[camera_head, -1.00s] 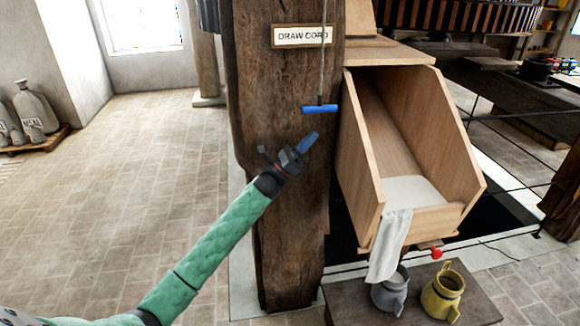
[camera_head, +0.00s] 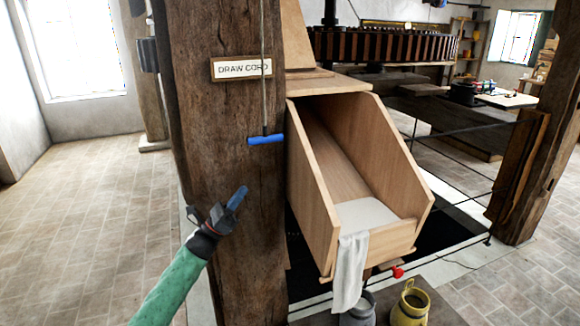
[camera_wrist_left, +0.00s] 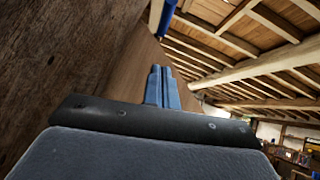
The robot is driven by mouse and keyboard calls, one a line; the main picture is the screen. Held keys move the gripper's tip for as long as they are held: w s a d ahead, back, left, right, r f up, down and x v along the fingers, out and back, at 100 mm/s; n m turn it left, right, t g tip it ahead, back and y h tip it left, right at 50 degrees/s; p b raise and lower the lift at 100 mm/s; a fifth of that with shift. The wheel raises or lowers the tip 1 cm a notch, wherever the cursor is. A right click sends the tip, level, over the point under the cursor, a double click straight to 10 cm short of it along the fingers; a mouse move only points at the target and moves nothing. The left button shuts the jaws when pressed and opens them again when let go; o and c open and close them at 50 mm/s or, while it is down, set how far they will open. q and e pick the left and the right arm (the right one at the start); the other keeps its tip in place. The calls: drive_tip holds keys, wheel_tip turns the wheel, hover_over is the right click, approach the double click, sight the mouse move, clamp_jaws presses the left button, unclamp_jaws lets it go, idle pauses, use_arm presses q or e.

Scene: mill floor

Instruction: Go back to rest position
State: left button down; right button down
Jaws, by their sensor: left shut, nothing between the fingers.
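My left gripper (camera_head: 238,196) is shut and empty. Its blue fingers point up and to the right in front of the thick wooden post (camera_head: 215,120). In the left wrist view my shut blue fingers (camera_wrist_left: 162,88) point away from the camera, with dark wood close on the left. The blue draw cord handle (camera_head: 266,140) hangs on its cord above the left gripper and apart from it in the head view. A blue piece (camera_wrist_left: 168,14), likely that handle, shows at the top of the wrist view. My right gripper is not in view.
A wooden chute (camera_head: 412,240) with a white cloth (camera_head: 350,270) over its lip stands right of the post. Below it are a grey jug (camera_head: 358,312) and a yellow jug (camera_head: 411,306). A red knob (camera_head: 398,272) sits under the chute. The tiled floor (camera_head: 90,220) at left is open.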

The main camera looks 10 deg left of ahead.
use_arm(q)
drive_tip(key=s+d+f+n+g+y, duration=0.25)
drive_tip(key=s+f+n+y, duration=0.3)
drive_tip(key=f+n, duration=0.35)
drive_tip(key=s+d+f+n+g+y, duration=0.1)
drive_tip(key=s+d+f+n+y, duration=0.4)
drive_tip(key=f+n, duration=0.45)
drive_tip(key=s+d+f+n+g+y, duration=0.15)
drive_tip(key=s+f+n+y, duration=0.25)
drive_tip(key=f+n+y, duration=0.5)
drive_tip(key=s+d+f+n+g, duration=0.2)
drive_tip(key=s+n+g, duration=0.2)
drive_tip(key=s, duration=0.6)
drive_tip(key=s+d+f+n+g+h, duration=0.1)
drive_tip(key=s+d+f+n+g, duration=0.2)
drive_tip(key=s, duration=0.8)
drive_tip(key=s+d+f+n+g+h, duration=0.1)
drive_tip(key=s+n+g, duration=0.4)
drive_tip(key=s, duration=0.5)
drive_tip(key=shift+s+d+f, duration=0.4)
drive_tip(key=shift+d+f, duration=0.25)
drive_tip(key=shift+d, duration=0.15)
